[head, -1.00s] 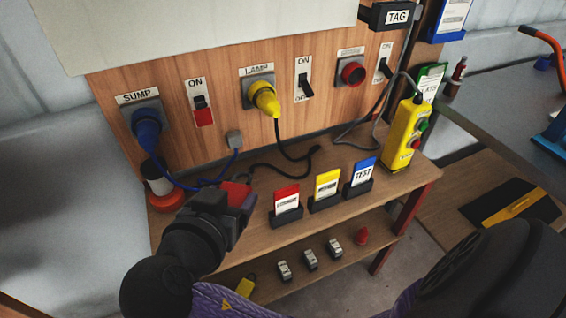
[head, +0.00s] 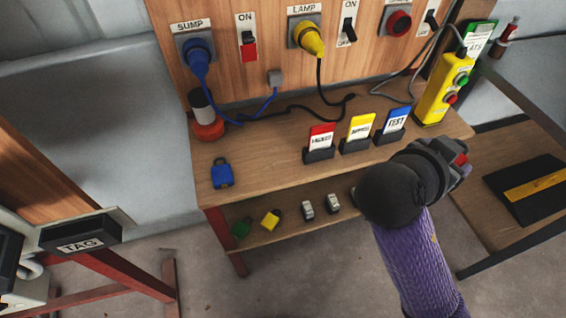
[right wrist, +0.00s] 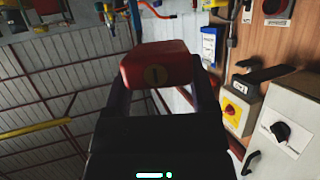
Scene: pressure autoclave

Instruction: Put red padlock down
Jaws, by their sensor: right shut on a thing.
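The red padlock (right wrist: 160,66) is held between the fingers of my right gripper (right wrist: 160,88), its keyhole face towards the wrist camera. My left gripper is not in view.
A blue padlock (head: 222,173) stands on the bench's left. Red (head: 319,140), yellow (head: 359,130) and blue (head: 394,122) tag holders stand in a row. A yellow button box (head: 440,92) is behind my gripper. Green (head: 241,228) and yellow (head: 271,219) padlocks lie on the lower shelf.

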